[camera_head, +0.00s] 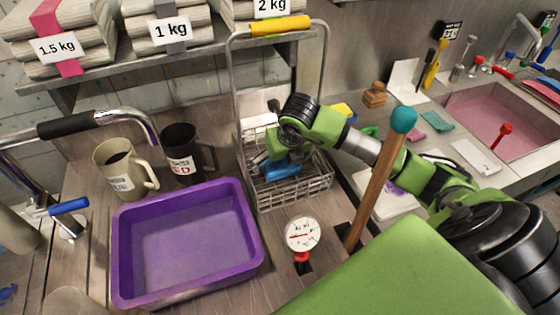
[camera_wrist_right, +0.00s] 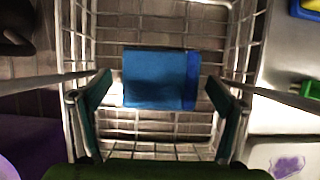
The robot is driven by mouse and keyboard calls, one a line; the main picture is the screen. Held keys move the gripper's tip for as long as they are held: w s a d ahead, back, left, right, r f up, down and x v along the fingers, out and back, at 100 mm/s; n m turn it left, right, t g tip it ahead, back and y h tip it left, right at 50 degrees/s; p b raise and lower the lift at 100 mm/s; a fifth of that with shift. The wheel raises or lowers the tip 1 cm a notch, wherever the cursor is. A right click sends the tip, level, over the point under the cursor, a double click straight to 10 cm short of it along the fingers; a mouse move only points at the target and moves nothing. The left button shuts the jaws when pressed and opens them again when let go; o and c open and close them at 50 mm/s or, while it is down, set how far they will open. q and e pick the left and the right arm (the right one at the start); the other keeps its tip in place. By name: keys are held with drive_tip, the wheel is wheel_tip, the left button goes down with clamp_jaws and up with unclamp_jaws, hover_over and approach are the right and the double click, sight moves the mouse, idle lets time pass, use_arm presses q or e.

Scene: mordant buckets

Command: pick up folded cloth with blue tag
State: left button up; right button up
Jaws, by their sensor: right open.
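The folded blue cloth (camera_head: 282,170) lies in a wire basket (camera_head: 292,196), partly hidden behind my right gripper in the head view. In the right wrist view the cloth (camera_wrist_right: 155,78) is a blue folded bundle with a darker blue band at its right end. My right gripper (camera_wrist_right: 160,115) is open, with one finger on each side of the near part of the cloth. The fingers look apart from it. In the head view the right gripper (camera_head: 268,160) reaches down into the basket. My left gripper is not in view.
The basket's tall handle (camera_head: 325,75) with a yellow grip rises around my right arm. A purple tray (camera_head: 187,240) and two mugs (camera_head: 122,170) stand to the left. A dial gauge (camera_head: 301,234) and a teal-topped wooden stick (camera_head: 380,175) stand in front.

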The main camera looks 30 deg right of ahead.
sight(281, 161)
drive_tip(key=c, duration=1.4)
drive_tip(key=shift+r, duration=0.1)
drive_tip(key=shift+w+r, duration=0.1)
drive_tip(key=shift+r, duration=0.25)
wheel_tip(281, 161, up, 9)
drive_tip(key=shift+r+b, duration=0.1)
drive_tip(key=shift+b, duration=1.05)
